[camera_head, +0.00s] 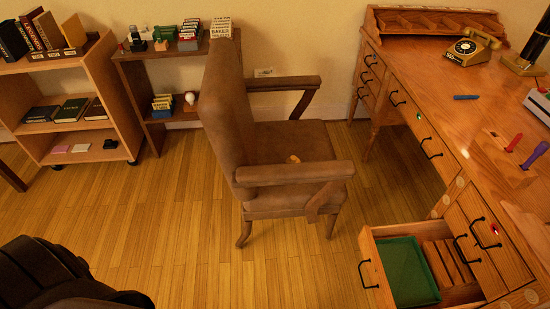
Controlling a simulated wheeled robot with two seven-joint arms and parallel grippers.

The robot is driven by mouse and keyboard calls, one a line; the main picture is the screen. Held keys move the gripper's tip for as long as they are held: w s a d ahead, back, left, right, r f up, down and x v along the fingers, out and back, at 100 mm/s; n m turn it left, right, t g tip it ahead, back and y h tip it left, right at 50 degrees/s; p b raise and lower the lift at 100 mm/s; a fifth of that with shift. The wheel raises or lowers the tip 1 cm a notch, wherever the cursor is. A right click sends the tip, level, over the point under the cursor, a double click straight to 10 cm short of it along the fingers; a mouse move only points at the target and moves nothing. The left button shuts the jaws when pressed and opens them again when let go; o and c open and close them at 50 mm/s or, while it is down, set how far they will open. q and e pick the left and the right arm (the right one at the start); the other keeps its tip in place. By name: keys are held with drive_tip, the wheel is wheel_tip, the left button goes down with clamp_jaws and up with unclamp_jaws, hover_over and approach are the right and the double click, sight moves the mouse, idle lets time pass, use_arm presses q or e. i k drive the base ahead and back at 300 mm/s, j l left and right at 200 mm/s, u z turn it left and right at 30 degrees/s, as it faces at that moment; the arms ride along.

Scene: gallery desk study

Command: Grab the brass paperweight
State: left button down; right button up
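A small golden-yellow object (294,159) lies on the seat of the brown armchair (285,140). It may be the brass paperweight, but it is too small to tell its shape. No other thing in view is clearly a brass paperweight. Neither of my grippers is in view.
The desk (440,85) at right has an open lower drawer (375,270) with a green-lined tray (408,270). A yellow telephone (470,48) and a blue item (466,97) stand on top. Wooden floor (180,220) is clear left of the chair.

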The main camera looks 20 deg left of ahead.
sight(293, 159)
drive_tip(key=i+j+u, duration=0.45)
drive_tip(key=u, duration=0.2)
